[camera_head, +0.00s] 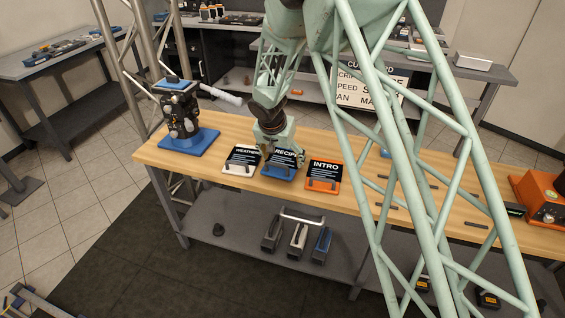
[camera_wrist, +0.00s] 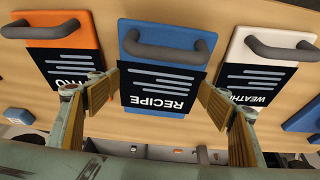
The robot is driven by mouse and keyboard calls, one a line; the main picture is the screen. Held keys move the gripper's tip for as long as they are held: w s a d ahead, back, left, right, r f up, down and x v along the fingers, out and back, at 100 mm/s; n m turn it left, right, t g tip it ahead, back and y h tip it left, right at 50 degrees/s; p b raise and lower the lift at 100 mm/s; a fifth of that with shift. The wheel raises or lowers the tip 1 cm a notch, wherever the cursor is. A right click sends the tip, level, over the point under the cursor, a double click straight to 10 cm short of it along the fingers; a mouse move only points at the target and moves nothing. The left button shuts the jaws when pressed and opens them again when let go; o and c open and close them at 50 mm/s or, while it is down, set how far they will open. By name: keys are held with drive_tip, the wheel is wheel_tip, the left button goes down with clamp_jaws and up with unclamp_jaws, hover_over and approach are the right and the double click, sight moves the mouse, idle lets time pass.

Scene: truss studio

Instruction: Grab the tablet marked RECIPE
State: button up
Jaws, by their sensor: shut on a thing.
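The tablet marked RECIPE (camera_head: 279,172) has a blue body, a black face with white lines and a dark handle bar. It is the middle one of three tablets on the wooden bench. In the wrist view the RECIPE tablet (camera_wrist: 165,85) is upside down, between my fingers. My gripper (camera_head: 278,150) is over it from behind and partly covers its top edge. In the wrist view my gripper (camera_wrist: 162,88) is shut on it, one finger pad at each side of the face. I cannot tell whether it is clear of the bench.
The white WEATHER tablet (camera_head: 241,161) is close on the left and the orange INTRO tablet (camera_head: 324,177) close on the right. A camera-like device on a blue base (camera_head: 188,140) stands further left. An orange box (camera_head: 541,197) stands at the bench's right end.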

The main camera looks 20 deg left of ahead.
sight(283, 162)
wheel_tip(283, 162, up, 16)
drive_tip(key=p, duration=0.2)
drive_tip(key=shift+f, duration=0.25)
drive_tip(key=shift+d, duration=0.1)
idle(0.6)
